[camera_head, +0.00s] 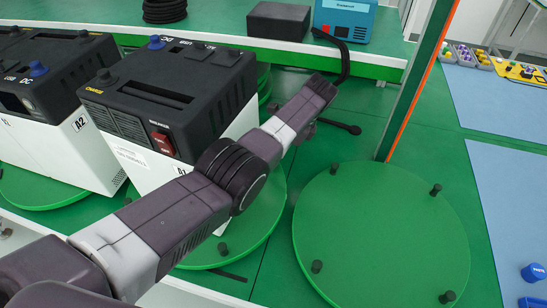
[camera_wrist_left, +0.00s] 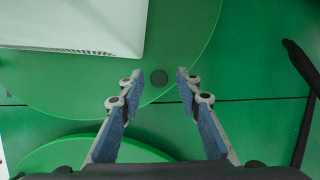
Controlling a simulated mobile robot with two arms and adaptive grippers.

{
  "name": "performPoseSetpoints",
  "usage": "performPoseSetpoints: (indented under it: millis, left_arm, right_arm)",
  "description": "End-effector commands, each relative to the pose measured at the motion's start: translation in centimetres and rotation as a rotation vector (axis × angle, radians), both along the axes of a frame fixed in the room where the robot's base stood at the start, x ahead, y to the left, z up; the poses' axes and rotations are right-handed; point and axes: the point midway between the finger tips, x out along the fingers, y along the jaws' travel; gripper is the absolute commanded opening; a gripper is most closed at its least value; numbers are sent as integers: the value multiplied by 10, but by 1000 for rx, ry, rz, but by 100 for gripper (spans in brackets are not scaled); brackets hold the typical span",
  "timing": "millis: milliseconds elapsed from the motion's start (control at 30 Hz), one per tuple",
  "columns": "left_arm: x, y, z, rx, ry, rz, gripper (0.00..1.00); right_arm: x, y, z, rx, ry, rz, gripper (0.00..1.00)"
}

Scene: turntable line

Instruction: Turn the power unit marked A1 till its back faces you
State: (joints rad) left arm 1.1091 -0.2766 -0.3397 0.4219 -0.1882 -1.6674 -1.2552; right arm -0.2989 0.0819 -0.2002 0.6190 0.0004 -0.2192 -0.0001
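The power unit marked A1 (camera_head: 165,92) has a black top and white lower body. It stands on a round green turntable (camera_head: 262,218) with small dark pegs at its rim. Its vented panel with a red switch and the A1 label faces me; my left arm covers part of its lower body. My left arm reaches past its right side, the gripper mostly hidden in the head view. The unit's white body (camera_wrist_left: 75,25) shows upper left. My right gripper is out of view.
Unit A2 (camera_head: 50,150) stands close on the left on its own turntable. An empty turntable (camera_head: 380,235) lies to the right, beside a green and orange post (camera_head: 420,85). A back bench (camera_head: 230,38) holds a black box (camera_head: 279,20) and a blue device (camera_head: 345,20).

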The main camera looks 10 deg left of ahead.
Motion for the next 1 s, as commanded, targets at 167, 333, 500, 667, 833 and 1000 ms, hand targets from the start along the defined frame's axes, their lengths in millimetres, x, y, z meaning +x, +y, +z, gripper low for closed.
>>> performPoseSetpoints:
  millis: [167,333,500,667,833,1000]
  left_arm:
    - [0,-16,38,-1,-4,-3,32]
    - [-1,-28,68,-1,-3,-1,32]
    - [-2,-36,85,-1,-1,-2,32]
    - [-2,-37,90,0,0,0,32]
    - [-2,-37,90,0,0,0,32]
    - [-2,-37,89,0,0,0,32]
  right_arm:
    - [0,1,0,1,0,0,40]
    - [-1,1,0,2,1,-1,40]
    - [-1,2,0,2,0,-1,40]
    - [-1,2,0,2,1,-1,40]
    - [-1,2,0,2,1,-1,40]
    - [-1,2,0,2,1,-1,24]
